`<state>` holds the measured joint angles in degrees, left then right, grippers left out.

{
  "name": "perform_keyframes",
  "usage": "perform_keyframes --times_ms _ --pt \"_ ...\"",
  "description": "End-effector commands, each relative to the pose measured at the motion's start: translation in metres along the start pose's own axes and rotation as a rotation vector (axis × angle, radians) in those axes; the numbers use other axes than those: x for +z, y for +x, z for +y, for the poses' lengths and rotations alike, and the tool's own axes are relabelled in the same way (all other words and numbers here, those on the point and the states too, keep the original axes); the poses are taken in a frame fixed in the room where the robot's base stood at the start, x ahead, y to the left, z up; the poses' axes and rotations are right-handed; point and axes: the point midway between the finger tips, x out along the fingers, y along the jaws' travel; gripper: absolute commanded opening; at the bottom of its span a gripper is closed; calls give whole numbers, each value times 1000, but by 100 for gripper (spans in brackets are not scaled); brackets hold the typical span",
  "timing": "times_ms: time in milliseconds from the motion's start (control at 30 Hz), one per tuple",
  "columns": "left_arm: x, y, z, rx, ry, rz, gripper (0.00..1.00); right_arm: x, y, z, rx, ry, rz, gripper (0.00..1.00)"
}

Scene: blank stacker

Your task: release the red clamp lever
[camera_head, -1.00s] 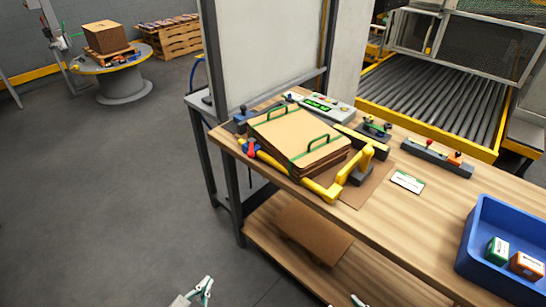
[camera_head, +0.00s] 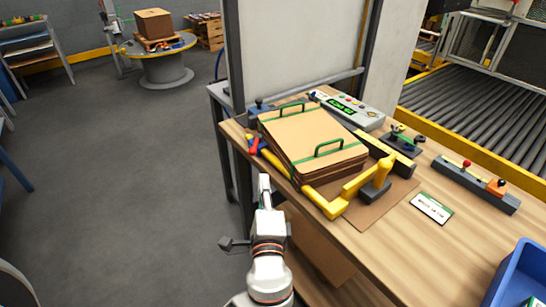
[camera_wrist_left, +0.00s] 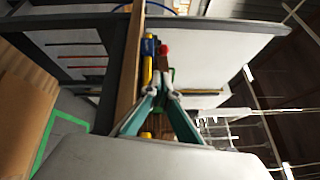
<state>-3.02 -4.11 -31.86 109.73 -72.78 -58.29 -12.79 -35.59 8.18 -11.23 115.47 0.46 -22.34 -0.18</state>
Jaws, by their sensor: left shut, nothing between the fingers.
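The red clamp lever (camera_head: 254,146) is a small red piece beside a blue part at the left end of the yellow clamp bar (camera_head: 325,204), at the table's left edge. In the left wrist view the red piece (camera_wrist_left: 163,48) shows just beyond the fingers, beside the blue part (camera_wrist_left: 148,46). My left gripper (camera_head: 264,182) is in front of the table edge, below the lever in the picture. Its teal fingers (camera_wrist_left: 158,90) converge and are shut, empty. I see a gap to the lever in the head view. My right gripper is out of view.
A stack of brown boards (camera_head: 315,140) with green handles lies on the table (camera_head: 395,245). A control box (camera_head: 347,108), a grey block with red and orange knobs (camera_head: 475,184), a label card (camera_head: 431,207) and a blue bin (camera_head: 520,275) are also there. Open floor lies left.

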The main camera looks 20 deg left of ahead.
Motion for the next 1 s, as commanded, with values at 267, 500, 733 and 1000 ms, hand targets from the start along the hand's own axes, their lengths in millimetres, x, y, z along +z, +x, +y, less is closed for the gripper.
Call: perform_keyframes --times_ms 267,500,733,1000 --pt "0 0 -1 -3 3 -2 0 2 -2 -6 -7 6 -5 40" --pt "1 15 -2 -5 4 -3 0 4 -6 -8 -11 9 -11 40" --pt "1 54 -3 -5 3 -3 0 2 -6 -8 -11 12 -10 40" --pt "1 91 -1 -2 4 -2 0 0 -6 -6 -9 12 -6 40"
